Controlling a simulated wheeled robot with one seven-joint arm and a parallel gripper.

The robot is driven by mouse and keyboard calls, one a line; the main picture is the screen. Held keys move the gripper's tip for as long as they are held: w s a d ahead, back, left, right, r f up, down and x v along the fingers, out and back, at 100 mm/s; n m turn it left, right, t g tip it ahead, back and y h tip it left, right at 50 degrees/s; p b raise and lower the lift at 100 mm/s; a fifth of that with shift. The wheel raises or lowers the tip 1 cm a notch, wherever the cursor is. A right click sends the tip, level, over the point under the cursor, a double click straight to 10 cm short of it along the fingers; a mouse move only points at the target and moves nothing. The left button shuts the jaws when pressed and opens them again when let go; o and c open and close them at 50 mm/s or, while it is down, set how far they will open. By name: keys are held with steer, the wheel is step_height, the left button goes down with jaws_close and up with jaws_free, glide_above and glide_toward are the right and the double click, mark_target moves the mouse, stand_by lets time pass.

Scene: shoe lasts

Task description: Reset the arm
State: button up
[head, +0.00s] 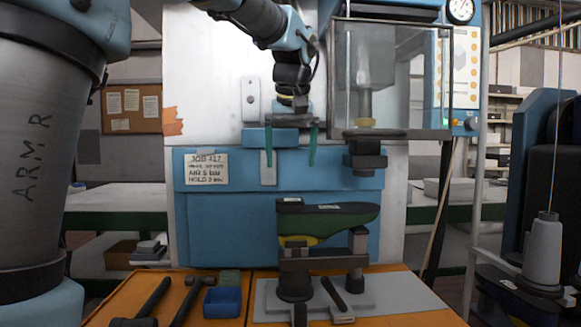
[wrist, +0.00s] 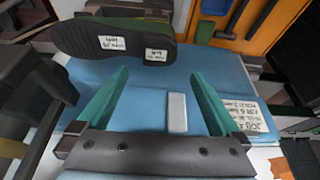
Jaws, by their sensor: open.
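My gripper (head: 290,158) hangs in the upper middle of the head view, in front of the blue machine. Its two green fingers point down and stand apart, with nothing between them. In the wrist view my gripper (wrist: 160,92) also shows open and empty. A green shoe last with a dark sole (head: 328,218) rests sole up on a dark metal stand (head: 322,263), below my gripper and a little to its right. The last also shows in the wrist view (wrist: 118,46), with white labels on its sole. My gripper is apart from it.
A glass-sided guard (head: 390,75) hangs to the right of my gripper. The blue machine front (head: 225,222) is close behind. A thread cone (head: 543,252) stands far right.

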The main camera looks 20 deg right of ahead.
stand_by(0.4)
steer(key=w+a+f+n+g+y+p, duration=0.1)
steer(key=w+a+f+g, duration=0.1)
steer(key=a+f, duration=1.65)
steer(key=shift+n+g, duration=0.3)
steer(key=shift+n, duration=0.3)
steer(key=s+a+f, duration=0.3)
steer(key=a, duration=0.1)
steer(key=s+a+f, duration=0.4)
steer(key=a, duration=0.1)
steer(key=s+a+f+p, duration=0.1)
steer(key=s+a+f, duration=0.2)
steer(key=s+a, duration=0.1)
steer(key=shift+a+f, duration=0.25)
